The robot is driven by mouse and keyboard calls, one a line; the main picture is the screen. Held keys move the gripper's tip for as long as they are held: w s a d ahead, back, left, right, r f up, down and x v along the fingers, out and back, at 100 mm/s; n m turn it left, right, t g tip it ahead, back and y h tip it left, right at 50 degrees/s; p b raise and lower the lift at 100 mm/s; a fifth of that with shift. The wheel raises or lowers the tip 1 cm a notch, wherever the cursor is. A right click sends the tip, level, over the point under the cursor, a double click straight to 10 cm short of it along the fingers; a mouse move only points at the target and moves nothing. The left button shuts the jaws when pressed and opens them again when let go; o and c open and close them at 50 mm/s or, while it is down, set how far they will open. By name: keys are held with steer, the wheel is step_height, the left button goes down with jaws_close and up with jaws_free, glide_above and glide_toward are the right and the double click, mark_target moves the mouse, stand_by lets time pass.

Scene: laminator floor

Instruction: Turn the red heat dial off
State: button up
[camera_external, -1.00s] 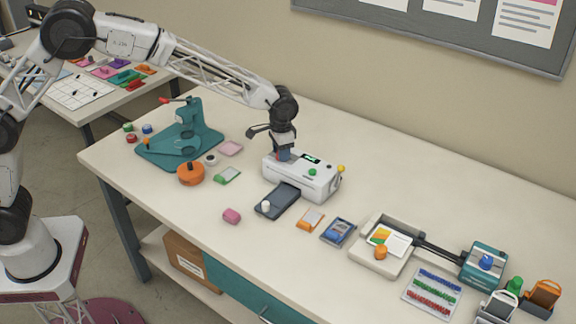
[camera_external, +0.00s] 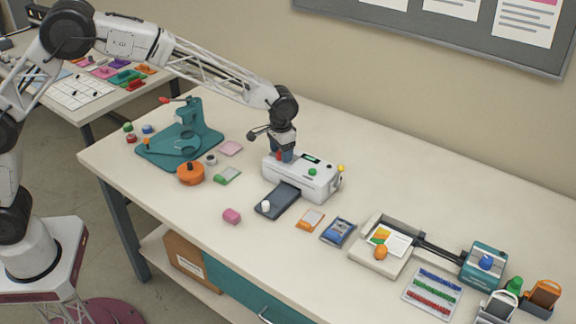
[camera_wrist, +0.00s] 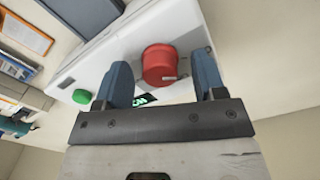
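The red heat dial (camera_wrist: 160,65) is a round red knob on the white laminator (camera_wrist: 185,32), with a small light mark on its edge. In the wrist view it lies between the two blue fingers of my gripper (camera_wrist: 162,63), with a gap on each side. My gripper is open. In the external view my gripper (camera_external: 282,154) points down over the left end of the laminator (camera_external: 312,180), and only a bit of the red dial (camera_external: 279,155) shows by the fingers. Whether a finger touches the dial is hard to tell.
A green button (camera_wrist: 82,97) and a small display (camera_wrist: 145,99) are on the laminator's top. A yellow knob (camera_external: 341,168) is at its right end. A dark tray (camera_external: 285,197) sits in front. A teal press (camera_external: 180,145) stands to the left.

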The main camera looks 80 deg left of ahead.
stand_by(0.3)
steer(key=shift+r, duration=3.9)
